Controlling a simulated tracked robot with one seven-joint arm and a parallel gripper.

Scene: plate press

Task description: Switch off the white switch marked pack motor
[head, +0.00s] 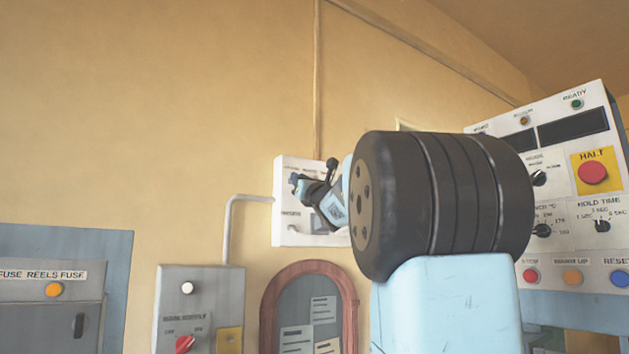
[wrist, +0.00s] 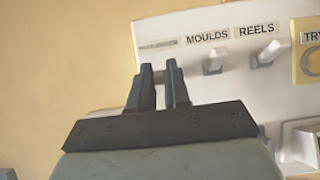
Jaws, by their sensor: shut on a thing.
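A white switch panel (head: 284,238) is on the wall in the head view, and its face fills the right of the wrist view (wrist: 232,95). In the wrist view my gripper (wrist: 160,68) has its two dark fingers at the panel's left, below a small label (wrist: 158,44) too faint to read. The fingers are shut on the switch there, which they hide, leaving its lever position unclear. In the head view my gripper (head: 297,182) is at the panel's face, partly covered by my arm.
To the right are white switches under MOULDS (wrist: 214,62) and REELS (wrist: 269,53), close beside the fingers. A yellow plate (wrist: 307,66) lies farther right. In the head view a grey box (head: 201,277) and a console with a red HALT button (head: 592,173) stand nearby.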

